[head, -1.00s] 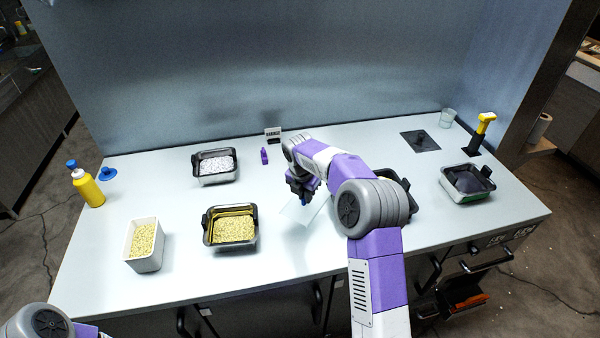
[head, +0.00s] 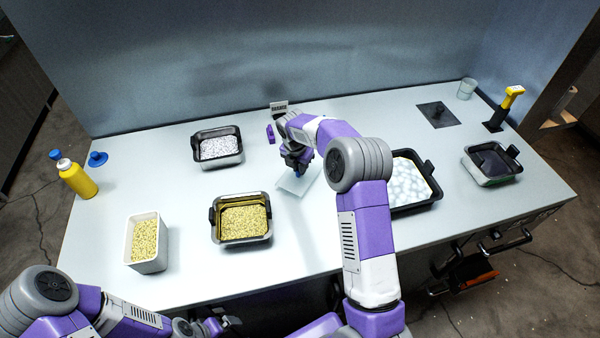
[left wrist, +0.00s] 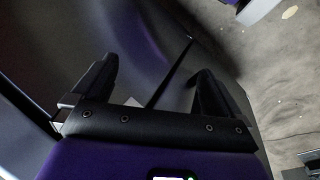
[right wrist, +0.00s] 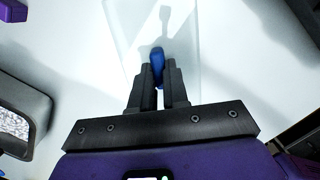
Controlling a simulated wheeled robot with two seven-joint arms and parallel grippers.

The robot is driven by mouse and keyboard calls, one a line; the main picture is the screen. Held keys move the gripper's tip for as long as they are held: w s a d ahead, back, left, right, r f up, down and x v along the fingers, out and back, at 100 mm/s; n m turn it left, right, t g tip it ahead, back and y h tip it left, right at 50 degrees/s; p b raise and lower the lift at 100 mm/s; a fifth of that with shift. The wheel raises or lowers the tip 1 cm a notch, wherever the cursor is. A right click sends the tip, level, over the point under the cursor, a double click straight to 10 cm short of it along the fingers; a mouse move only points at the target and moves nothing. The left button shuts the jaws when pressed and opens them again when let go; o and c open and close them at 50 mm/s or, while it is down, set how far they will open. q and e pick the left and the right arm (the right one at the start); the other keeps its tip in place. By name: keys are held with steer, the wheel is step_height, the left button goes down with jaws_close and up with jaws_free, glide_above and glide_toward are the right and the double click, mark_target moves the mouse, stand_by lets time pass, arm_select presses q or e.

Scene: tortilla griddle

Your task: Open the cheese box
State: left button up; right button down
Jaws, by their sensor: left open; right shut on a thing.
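My right gripper (head: 297,162) is shut on a small blue knob (right wrist: 157,66). A clear flat lid (head: 298,182) lies just under these fingers, over the bare counter; whether it touches the counter I cannot tell. It also shows as a pale sheet in the right wrist view (right wrist: 119,36). A dark-rimmed open box (head: 216,232) with yellow shreds stands left of the lid. A white open box (head: 147,266), also with yellow bits, stands further left. Which is the cheese box is not marked. My left gripper (left wrist: 155,85) is open and empty, low at the counter's front.
A dark box with white bits (head: 219,163) stands behind. A tray with white pieces (head: 437,190) and a dark-filled box (head: 491,181) are at right. A yellow bottle (head: 78,181) and blue lid (head: 97,158) are at left. The counter's middle left is clear.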

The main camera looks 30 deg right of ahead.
mark_target(296, 179)
steer(key=shift+f, duration=1.55)
steer(key=c, duration=1.1)
jaws_free()
steer(key=shift+f, duration=0.1)
steer(key=r, duration=0.4)
steer(key=a+r, duration=0.1)
steer(key=r, duration=0.3)
steer(key=s+r+p, duration=0.1)
steer(key=r, duration=0.3)
steer(key=shift+a+r, duration=0.1)
steer(key=shift+a, duration=0.25)
